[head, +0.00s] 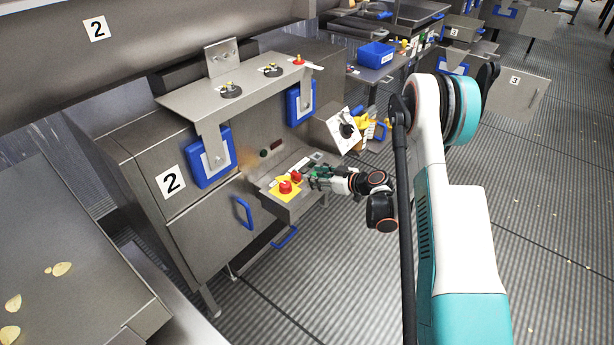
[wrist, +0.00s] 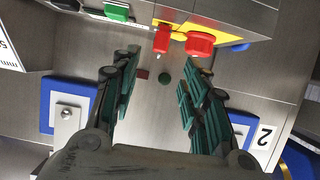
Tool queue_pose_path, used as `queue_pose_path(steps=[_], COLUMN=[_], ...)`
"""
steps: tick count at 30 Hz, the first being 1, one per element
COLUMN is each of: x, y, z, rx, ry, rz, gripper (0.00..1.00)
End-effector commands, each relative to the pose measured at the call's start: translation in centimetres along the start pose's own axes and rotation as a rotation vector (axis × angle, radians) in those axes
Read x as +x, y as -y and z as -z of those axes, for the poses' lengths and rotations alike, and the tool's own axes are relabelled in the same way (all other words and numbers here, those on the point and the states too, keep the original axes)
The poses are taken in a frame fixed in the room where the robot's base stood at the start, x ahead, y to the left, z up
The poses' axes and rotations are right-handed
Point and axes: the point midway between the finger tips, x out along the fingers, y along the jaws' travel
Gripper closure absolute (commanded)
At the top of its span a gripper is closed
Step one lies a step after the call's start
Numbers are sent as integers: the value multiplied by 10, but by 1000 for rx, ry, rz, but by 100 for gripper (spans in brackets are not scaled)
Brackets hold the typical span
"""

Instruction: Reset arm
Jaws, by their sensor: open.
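My gripper (head: 318,177) is at the control box of the steel machine marked 2, in the middle of the head view. In the wrist view my gripper (wrist: 160,80) is open, with its green-padded fingers apart and nothing between them. Beyond the fingers are a round red button (wrist: 200,44) on a yellow plate, a small red switch (wrist: 162,40) and a green switch (wrist: 116,12). In the head view the red button (head: 285,187) on its yellow plate is just left of my gripper. Whether the fingers touch the box cannot be told.
The machine (head: 200,225) has blue handles and a shelf (head: 240,90) with several knobs above. A tilted panel with a black knob (head: 347,130) stands close behind my gripper. A steel tray with chips (head: 70,285) is at left. Open striped floor (head: 340,290) lies in front.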

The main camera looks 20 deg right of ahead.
Motion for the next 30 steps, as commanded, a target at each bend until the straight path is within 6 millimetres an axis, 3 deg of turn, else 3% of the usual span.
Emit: queue_pose_path(steps=[6, 22, 26, 30], x=[-15, -16, -20, -31], y=[0, 1, 5, 15], z=[0, 2, 18, 51], rx=[0, 2, 16, 52], ry=[-1, 2, 24, 78], rz=[-1, 0, 1, -2], gripper=[59, 59, 59, 59])
